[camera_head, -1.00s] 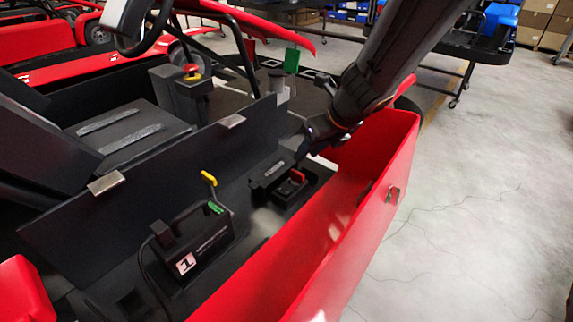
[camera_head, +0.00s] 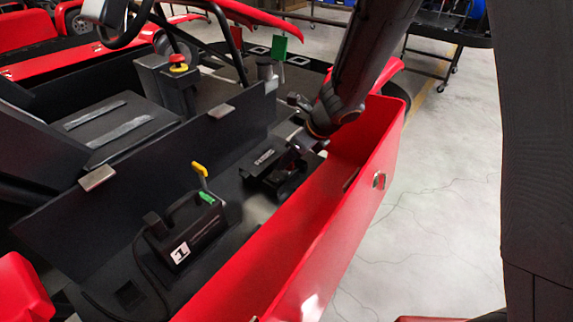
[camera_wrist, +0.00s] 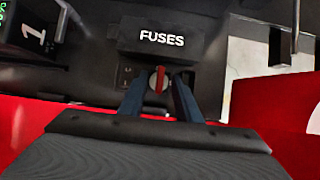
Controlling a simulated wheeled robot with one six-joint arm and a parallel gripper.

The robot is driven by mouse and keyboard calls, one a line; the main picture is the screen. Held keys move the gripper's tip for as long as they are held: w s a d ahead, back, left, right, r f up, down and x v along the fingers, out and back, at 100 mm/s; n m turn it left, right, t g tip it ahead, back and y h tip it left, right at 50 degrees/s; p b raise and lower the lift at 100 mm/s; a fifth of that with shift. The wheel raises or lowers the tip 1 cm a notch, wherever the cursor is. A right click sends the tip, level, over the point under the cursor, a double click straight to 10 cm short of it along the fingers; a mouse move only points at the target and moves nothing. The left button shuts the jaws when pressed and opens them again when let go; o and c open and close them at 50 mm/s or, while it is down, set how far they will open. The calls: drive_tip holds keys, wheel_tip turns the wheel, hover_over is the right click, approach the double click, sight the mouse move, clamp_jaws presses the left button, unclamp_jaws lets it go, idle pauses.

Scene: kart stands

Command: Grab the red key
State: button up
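The red key (camera_wrist: 158,80) stands in a dark socket just below the black box marked FUSES (camera_wrist: 162,38) in the wrist view. My gripper (camera_wrist: 159,88) reaches toward it, with one blue-grey finger on each side of the key. The fingers are apart, and a gap shows between each finger and the key. In the head view my gripper (camera_head: 292,166) is over the fuse box (camera_head: 262,160) inside the kart's side bay. There the key is hidden behind my gripper.
A red side panel (camera_head: 345,215) runs close to the right of my gripper. A black upright plate (camera_head: 190,150) stands to the left. Open floor (camera_head: 440,200) lies to the right.

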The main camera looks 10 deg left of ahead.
drive_tip(key=shift+w+a+f, duration=0.1)
drive_tip(key=shift+a+f, duration=0.05)
drive_tip(key=shift+f, duration=0.15)
drive_tip(key=shift+c, duration=0.5)
clamp_jaws()
drive_tip(key=shift+r, duration=0.15)
